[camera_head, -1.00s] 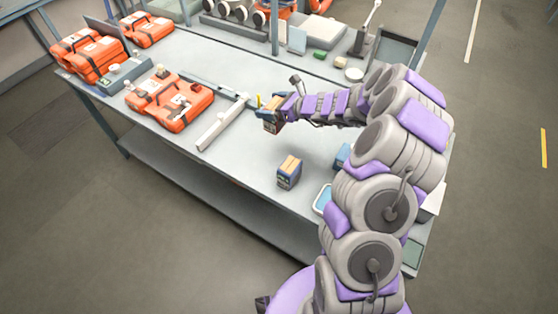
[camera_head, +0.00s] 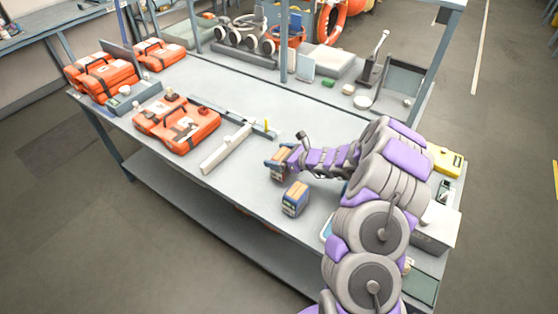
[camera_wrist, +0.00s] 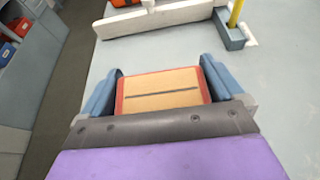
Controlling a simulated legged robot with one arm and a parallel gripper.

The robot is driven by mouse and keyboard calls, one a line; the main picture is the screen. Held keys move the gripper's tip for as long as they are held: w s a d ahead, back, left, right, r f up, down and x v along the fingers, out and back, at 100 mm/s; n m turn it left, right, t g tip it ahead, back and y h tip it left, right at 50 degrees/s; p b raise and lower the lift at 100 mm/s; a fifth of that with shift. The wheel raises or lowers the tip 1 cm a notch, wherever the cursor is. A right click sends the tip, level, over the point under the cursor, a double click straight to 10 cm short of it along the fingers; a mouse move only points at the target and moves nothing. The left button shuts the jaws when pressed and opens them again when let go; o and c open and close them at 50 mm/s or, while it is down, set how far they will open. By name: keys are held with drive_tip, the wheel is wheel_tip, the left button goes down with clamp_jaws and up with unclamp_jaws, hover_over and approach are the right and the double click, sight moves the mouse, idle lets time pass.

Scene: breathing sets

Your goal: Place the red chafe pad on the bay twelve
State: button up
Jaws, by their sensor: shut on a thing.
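My gripper (camera_head: 279,163) is shut on a block with a tan top and red edges, which I take to be the red chafe pad (camera_wrist: 162,88). In the wrist view, the blue fingers (camera_wrist: 160,90) stand on its left and right sides. In the head view it is mostly hidden by the gripper; I cannot tell whether it touches the table. A similar dark blue block with a tan top (camera_head: 295,199) stands on the table just in front of my gripper. I see no readable label that marks bay twelve.
A white bar (camera_head: 227,148) and a grey rail with a yellow peg (camera_head: 266,125) lie beyond my gripper. Orange cases (camera_head: 178,122) lie to the left on the grey table (camera_head: 240,185). The table left of the blue block is clear.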

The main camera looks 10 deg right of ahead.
wheel_tip(320, 180, down, 2)
drive_tip(key=shift+f, duration=0.1)
drive_tip(key=o, duration=1)
